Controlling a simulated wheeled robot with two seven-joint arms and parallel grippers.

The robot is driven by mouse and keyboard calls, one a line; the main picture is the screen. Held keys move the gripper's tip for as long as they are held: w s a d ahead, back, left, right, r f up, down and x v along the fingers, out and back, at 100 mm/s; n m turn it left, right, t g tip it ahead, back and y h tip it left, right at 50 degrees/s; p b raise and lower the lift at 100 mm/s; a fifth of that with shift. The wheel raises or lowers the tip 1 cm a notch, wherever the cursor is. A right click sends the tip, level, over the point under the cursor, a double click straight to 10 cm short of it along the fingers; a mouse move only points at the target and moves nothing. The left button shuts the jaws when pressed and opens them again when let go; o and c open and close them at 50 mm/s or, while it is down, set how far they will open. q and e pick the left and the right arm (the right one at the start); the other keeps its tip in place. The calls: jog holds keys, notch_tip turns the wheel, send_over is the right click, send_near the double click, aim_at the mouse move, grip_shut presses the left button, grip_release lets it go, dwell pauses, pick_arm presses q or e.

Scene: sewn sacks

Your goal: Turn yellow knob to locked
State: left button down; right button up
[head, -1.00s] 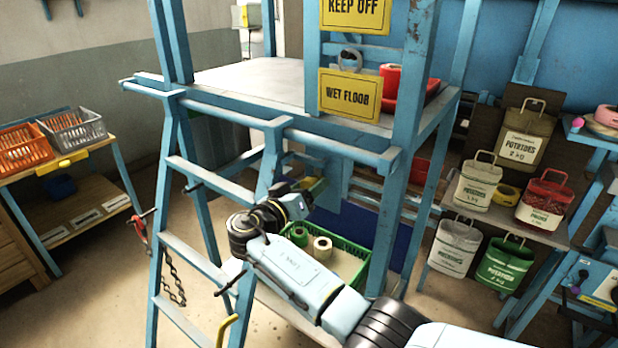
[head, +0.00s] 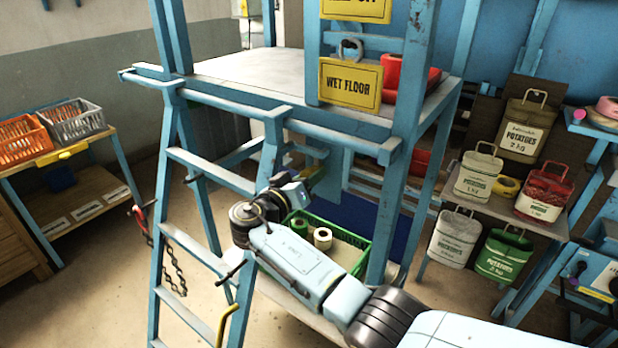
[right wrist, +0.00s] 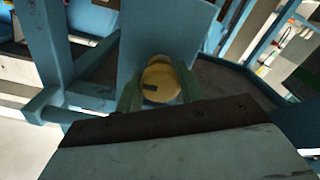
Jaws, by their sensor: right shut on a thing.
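The yellow knob (right wrist: 160,82) shows in the right wrist view as a round yellow piece with a small dark mark, in front of a blue panel (right wrist: 165,28). My right gripper (right wrist: 159,90) is shut on it, with one greenish finger on each side. In the head view my right gripper (head: 308,182) is at a blue panel behind the ladder, and its fingers and the knob are largely hidden there. I cannot read any locked marking. My left gripper is not in view.
A blue ladder (head: 205,165) and platform frame (head: 330,130) stand close around my right arm. A green crate (head: 350,240) with rolls sits just below the wrist.

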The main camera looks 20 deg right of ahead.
jog(key=n, duration=0.2)
jog(key=shift+n+b, duration=0.3)
jog(key=shift+n, duration=1)
jog(key=n, duration=0.4)
jog(key=shift+r, duration=0.15)
jog(key=n+p, duration=0.2)
jog(key=n, duration=0.3)
jog(key=shift+n+p, duration=0.8)
jog(key=shift+n, duration=1.1)
jog(key=o, duration=1)
